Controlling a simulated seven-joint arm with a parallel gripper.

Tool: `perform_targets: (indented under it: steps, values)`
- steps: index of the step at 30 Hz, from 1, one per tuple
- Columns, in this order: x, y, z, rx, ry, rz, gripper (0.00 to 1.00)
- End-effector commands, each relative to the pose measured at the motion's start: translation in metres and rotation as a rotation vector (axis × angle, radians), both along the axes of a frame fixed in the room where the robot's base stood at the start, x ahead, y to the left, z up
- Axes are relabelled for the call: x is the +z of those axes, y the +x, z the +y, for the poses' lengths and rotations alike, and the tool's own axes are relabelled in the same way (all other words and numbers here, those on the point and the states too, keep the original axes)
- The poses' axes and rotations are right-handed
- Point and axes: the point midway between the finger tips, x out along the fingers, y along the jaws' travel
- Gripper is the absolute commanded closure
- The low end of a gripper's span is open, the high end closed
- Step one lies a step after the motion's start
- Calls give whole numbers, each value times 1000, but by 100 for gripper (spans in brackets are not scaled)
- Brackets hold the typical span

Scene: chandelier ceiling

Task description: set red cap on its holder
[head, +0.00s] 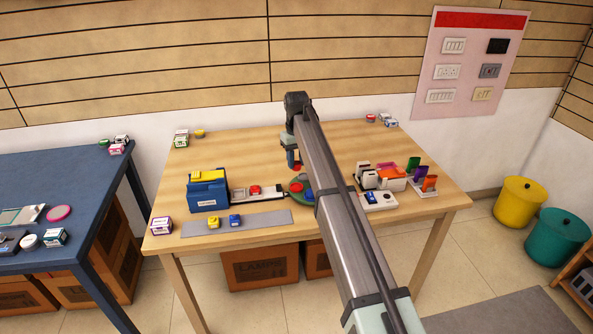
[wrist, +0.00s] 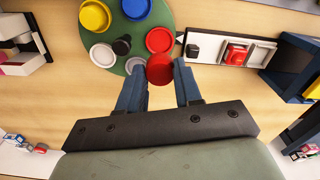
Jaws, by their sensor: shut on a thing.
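My gripper (wrist: 159,80) is shut on a small round red cap (wrist: 160,69), gripped between its two blue fingers at the fingertips. In the head view the cap (head: 297,167) shows below my gripper (head: 294,157), above the table. A round green base (wrist: 143,32) carries several round coloured pieces. One is a red holder (wrist: 160,39), just beyond the held cap in the wrist view. A yellow (wrist: 95,15), a blue (wrist: 135,7) and a white piece (wrist: 103,55) sit around a dark knob (wrist: 122,45). In the head view my arm partly hides the base (head: 293,181).
A panel with a red button (head: 254,190) lies left of the base, beside a blue box (head: 208,196). A grey strip (head: 262,220) carries small yellow and blue pieces. White blocks and coloured cards (head: 429,183) stand to the right. The table's back middle is clear.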

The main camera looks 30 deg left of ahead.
Motion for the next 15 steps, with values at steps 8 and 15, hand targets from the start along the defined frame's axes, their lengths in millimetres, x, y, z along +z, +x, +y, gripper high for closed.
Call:
perform_targets:
  steps: [8,15]
  values:
    - [14,-28,26,41,-1,2,94]
    - [8,-79,81,119,-8,7,94]
